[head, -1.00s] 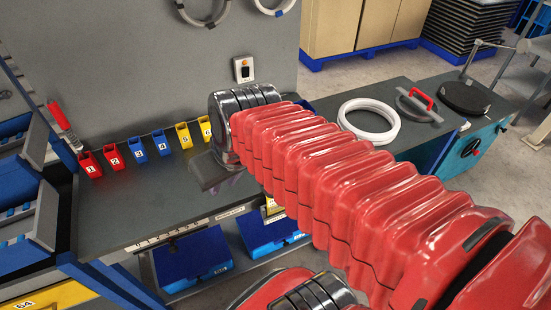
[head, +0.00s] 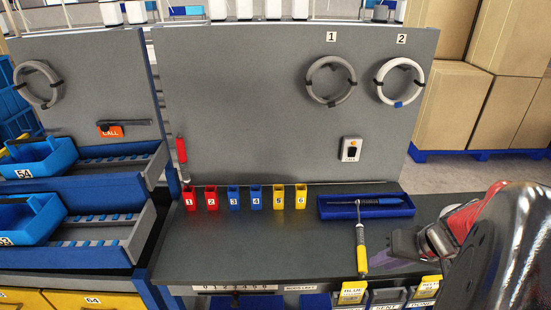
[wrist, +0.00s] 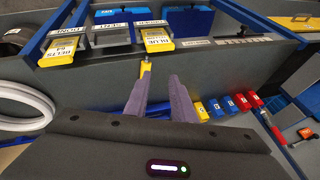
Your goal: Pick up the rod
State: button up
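A thin rod (head: 361,248) with a yellow lower part and a metal upper part shows on the grey bench, running from the blue tray towards the front edge. Its yellow end (wrist: 145,72) shows in the wrist view just past the tip of the left finger, which seems to hide the rest. My gripper (head: 384,255) is just right of the rod in the head view, its purple fingers pointing towards it. In the wrist view my gripper (wrist: 159,77) has its fingers apart, with nothing clearly held between them. I cannot tell whether a finger touches the rod.
A blue tray (head: 335,212) with a dark blue rod-like tool (head: 372,201) lies behind the rod. Numbered red, blue and yellow bins (head: 234,198) line the bench's back. Labelled bins (wrist: 110,38) hang below the front edge. The bench middle is clear.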

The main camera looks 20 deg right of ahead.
jog(key=d, duration=0.1)
jog(key=s+d+f, duration=0.1)
jog(key=d, duration=0.1)
jog(key=shift+s+f+m, duration=0.2)
jog(key=shift+s+m, duration=0.1)
jog(key=shift+m, duration=0.1)
send_near(365, 276)
jog(key=shift+x, duration=1.65)
jog(key=shift+x, duration=2.6)
jog(key=shift+c, duration=0.5)
grip_shut()
